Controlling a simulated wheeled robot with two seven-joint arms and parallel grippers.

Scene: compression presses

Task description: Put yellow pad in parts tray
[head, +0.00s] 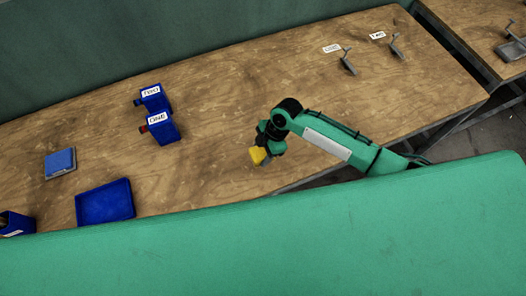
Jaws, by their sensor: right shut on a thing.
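The yellow pad (258,156) is held in my right gripper (262,150), above the front part of the wooden table. My right gripper is shut on it. A flat, shallow blue tray (105,203) lies at the front left of the table, well to the left of the pad, and looks empty. I cannot read any label on it. My left gripper is not in view.
A blue pad-like block (60,162) lies behind the tray. Two labelled metal brackets (347,61) stand far right. Table between pad and tray is clear.

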